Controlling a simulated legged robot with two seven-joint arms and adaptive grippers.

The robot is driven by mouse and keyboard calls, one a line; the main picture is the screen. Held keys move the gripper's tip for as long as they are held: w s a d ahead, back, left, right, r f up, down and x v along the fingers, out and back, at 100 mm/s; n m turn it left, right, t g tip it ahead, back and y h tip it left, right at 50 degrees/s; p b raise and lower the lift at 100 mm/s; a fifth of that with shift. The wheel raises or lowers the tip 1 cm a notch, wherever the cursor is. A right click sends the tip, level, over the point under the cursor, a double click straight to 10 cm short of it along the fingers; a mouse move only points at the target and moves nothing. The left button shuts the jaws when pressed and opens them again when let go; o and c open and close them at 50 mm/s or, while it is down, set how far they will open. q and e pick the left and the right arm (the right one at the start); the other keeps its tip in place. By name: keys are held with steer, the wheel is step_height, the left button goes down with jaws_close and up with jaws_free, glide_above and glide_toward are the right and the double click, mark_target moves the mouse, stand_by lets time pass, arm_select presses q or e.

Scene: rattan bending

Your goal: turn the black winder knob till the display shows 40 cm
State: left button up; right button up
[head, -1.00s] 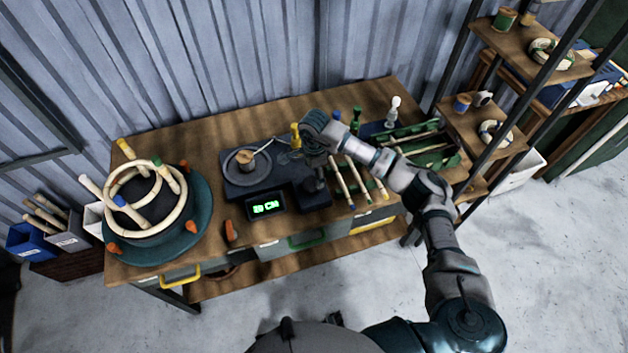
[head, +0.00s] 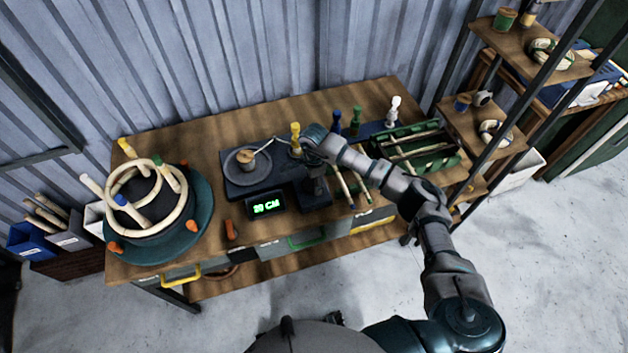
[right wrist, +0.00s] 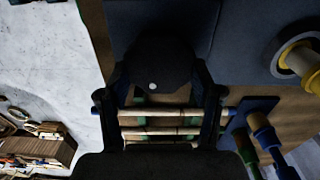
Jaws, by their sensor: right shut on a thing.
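The black winder (head: 235,185) stands at the middle of the bench with a round plate and a crank-like rod on top. The black knob (right wrist: 160,72) has a white dot and sits between the fingers in the right wrist view. My right gripper (head: 313,172) is over the right end of the winder, pointing down and shut on the knob; it also shows in the right wrist view (right wrist: 158,95). My wrist hides most of the knob in the head view. My left gripper is not in view.
A teal round stand (head: 150,243) with rattan rings is at the left. Rattan sticks (head: 345,187) lie right of the winder, beside a green rack (head: 420,150). Coloured clamps (head: 355,120) stand behind. An orange piece (head: 231,231) lies at the front.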

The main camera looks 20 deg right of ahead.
steer(key=shift+m, duration=0.4)
steer(key=m, duration=0.2)
steer(key=shift+m, duration=0.4)
steer(key=shift+s+m, duration=0.1)
steer(key=shift+m, duration=0.8)
steer(key=m, duration=0.3)
steer(key=shift+s+r+m, duration=0.1)
steer(key=shift+m, duration=0.2)
steer(key=m, duration=0.2)
steer(key=shift+a+m+p, duration=0.1)
steer(key=shift+m+p, duration=0.3)
steer(key=m+p, duration=0.1)
steer(key=m, duration=0.3)
steer(key=shift+s+a+m, duration=0.1)
steer(key=shift+a+m, duration=0.05)
steer(key=shift+m, duration=0.15)
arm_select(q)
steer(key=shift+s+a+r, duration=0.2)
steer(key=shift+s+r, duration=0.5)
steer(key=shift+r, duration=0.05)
arm_select(e)
steer(key=shift+m, duration=0.6)
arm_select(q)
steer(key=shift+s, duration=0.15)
arm_select(e)
steer(key=shift+a+m, duration=0.1)
steer(key=shift+m, duration=0.2)
